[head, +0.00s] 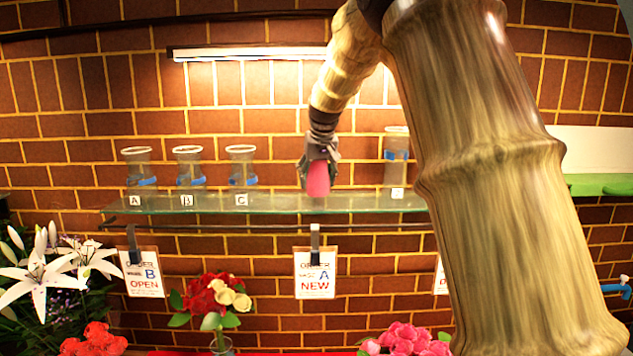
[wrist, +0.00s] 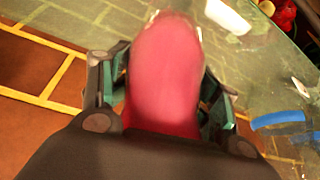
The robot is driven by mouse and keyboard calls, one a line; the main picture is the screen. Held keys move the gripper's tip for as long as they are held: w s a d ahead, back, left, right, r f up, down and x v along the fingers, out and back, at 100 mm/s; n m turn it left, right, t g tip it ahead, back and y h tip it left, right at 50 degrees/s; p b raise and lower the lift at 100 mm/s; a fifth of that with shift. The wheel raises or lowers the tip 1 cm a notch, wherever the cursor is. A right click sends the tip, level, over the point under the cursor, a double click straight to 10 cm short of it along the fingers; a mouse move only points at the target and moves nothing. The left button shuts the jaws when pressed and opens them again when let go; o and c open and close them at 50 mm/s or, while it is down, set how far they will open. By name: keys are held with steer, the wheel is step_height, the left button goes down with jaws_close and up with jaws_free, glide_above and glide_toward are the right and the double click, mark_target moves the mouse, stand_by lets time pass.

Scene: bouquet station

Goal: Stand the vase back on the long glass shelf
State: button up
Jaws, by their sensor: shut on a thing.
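My gripper (head: 318,172) points down above the long glass shelf (head: 290,203), in the gap between the vase by label C and the rightmost vase. It is shut on a rounded pink thing (head: 318,181), which fills the space between the fingers in the wrist view (wrist: 167,70). I cannot tell for sure that this is the vase, or whether its lower end touches the shelf. Clear vases with blue bands stand upright on the shelf by labels A (head: 137,163), B (head: 188,163) and C (head: 241,163). Another clear vase (head: 396,145) stands at the right.
Order cards hang below the shelf, one reading B OPEN (head: 142,273) and one A NEW (head: 315,275). White lilies (head: 40,275), a red and cream bouquet (head: 215,298) and pink flowers (head: 405,340) stand lower down. A brick wall is behind the shelf. A green ledge (head: 600,185) is at right.

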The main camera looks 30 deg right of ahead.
mark_target(321, 185)
steer(key=shift+f+p, duration=0.6)
steer(key=shift+f, duration=0.55)
steer(key=shift+f, duration=0.1)
steer(key=o, duration=1.6)
steer(key=b+v, duration=0.4)
steer(key=v, duration=0.8)
steer(key=shift+b, duration=0.35)
